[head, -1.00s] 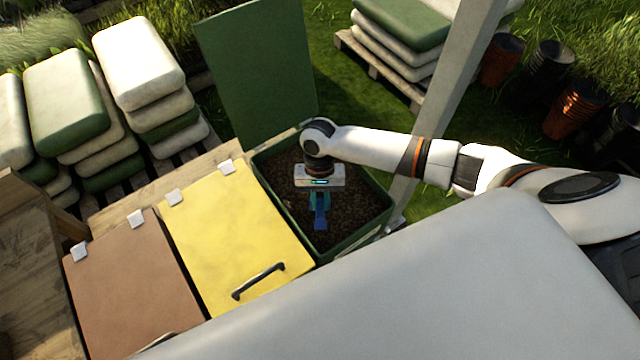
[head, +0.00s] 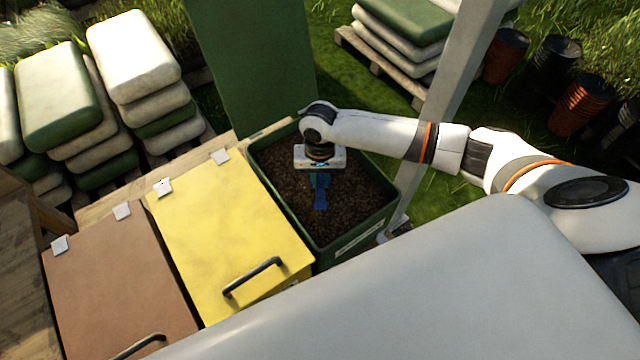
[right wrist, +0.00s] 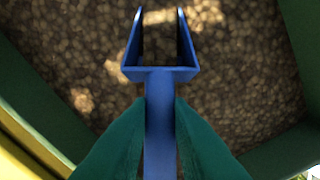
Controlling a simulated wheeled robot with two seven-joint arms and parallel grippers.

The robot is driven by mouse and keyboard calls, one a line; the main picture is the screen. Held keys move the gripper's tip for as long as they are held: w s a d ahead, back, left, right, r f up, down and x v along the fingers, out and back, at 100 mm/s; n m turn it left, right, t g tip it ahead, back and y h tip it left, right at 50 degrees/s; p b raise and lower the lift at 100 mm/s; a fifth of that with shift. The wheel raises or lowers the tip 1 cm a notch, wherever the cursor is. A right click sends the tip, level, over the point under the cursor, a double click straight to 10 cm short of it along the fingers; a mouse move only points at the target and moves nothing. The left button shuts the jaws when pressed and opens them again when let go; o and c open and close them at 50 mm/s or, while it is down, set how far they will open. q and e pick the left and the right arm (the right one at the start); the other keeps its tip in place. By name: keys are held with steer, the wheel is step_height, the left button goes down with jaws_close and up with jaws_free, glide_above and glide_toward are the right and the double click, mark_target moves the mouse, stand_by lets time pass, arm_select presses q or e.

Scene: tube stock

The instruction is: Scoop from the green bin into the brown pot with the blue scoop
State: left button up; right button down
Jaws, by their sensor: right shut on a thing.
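The green bin (head: 388,206) stands with its lid (head: 255,70) raised, and brown granular stuff (head: 355,195) fills much of it. My right gripper (head: 320,180) is over the bin, pointing down, shut on the handle of the blue scoop (head: 320,200). In the right wrist view the blue scoop (right wrist: 160,75) extends ahead from between the green fingertips (right wrist: 160,125). The scoop's open end faces the granules. I cannot tell whether it touches them or holds any. The brown pot is not clearly in view. My left gripper is not in view.
A yellow-lidded bin (head: 225,235) and a brown-lidded bin (head: 115,275), both shut, stand left of the green bin. A pale post (head: 450,100) rises just right of it. Stacked sacks (head: 135,60) lie behind left. Stacked dark and orange pots (head: 575,105) stand far right.

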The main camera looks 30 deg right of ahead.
mark_target(320, 184)
steer(key=shift+r+p, duration=0.2)
steer(key=shift+p, duration=0.55)
steer(key=t+p, duration=0.1)
steer(key=t+h+p, duration=0.1)
steer(key=p, duration=0.1)
steer(key=shift+w+d+r+t, duration=0.1)
steer(key=shift+w+r+t, duration=0.15)
steer(key=shift+t, duration=0.15)
steer(key=shift+t+h, duration=0.3)
steer(key=shift+h, duration=0.1)
steer(key=p+v, duration=0.4)
steer(key=p, duration=0.1)
steer(key=shift+s, duration=0.2)
steer(key=shift+v, duration=0.95)
steer(key=shift+t+h, duration=0.3)
steer(key=shift+t, duration=0.4)
steer(key=shift+s+a+v, duration=0.1)
steer(key=shift+s+v, duration=0.05)
steer(key=shift+v, duration=0.95)
steer(key=shift+s+a+v, duration=0.1)
steer(key=shift+s+v, duration=0.1)
steer(key=shift+v, duration=0.95)
steer(key=shift+f, duration=0.15)
